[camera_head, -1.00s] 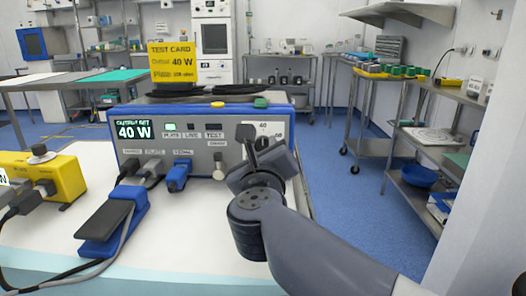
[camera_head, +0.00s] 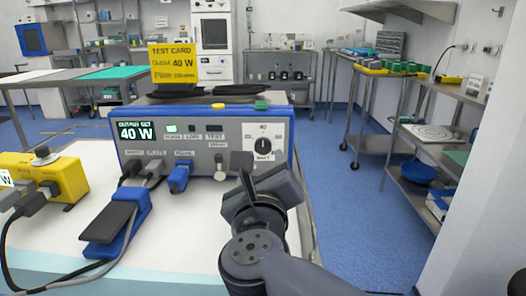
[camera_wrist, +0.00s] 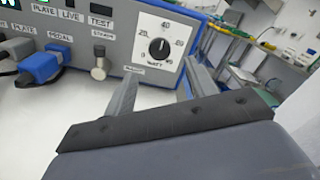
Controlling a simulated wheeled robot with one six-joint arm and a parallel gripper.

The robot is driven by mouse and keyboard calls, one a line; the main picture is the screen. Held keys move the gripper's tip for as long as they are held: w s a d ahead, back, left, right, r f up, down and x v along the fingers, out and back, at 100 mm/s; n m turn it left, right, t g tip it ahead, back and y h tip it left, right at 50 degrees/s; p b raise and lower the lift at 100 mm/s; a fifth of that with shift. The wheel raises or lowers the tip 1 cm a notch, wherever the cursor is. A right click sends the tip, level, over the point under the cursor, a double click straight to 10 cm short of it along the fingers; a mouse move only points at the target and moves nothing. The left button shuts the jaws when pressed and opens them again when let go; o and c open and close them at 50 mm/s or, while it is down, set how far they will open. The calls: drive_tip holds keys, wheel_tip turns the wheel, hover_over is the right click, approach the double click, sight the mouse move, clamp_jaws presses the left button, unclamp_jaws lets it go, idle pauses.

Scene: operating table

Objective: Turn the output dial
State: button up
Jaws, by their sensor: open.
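The output dial (camera_head: 263,147) is a black knob on a white scale plate at the right of the blue and grey unit's front panel. In the wrist view the dial (camera_wrist: 160,48) is fully visible, and its white mark appears to point up near 40. The display (camera_head: 135,131) reads 40 W under "OUTPUT SET". My gripper (camera_head: 266,180) is in front of and below the dial, apart from it. In the wrist view my gripper (camera_wrist: 160,90) is open and empty, its fingers spread below and to either side of the dial.
A yellow test card (camera_head: 173,62) reading "Output 40 W" stands on the unit. Plugged cables, a blue foot pedal (camera_head: 117,216) and a yellow box (camera_head: 45,177) are to the left on the white table. Clear floor lies to the right.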

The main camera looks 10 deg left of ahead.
sight(263, 148)
drive_tip(key=shift+p+v, duration=0.4)
drive_tip(key=shift+v, duration=1.65)
drive_tip(key=b+x, duration=0.3)
drive_tip(key=x, duration=0.6)
drive_tip(key=shift+w+f, duration=0.1)
drive_tip(key=shift+w, duration=0.3)
drive_tip(key=shift+w+a, duration=0.15)
drive_tip(key=shift+w, duration=0.35)
drive_tip(key=shift+s, duration=0.1)
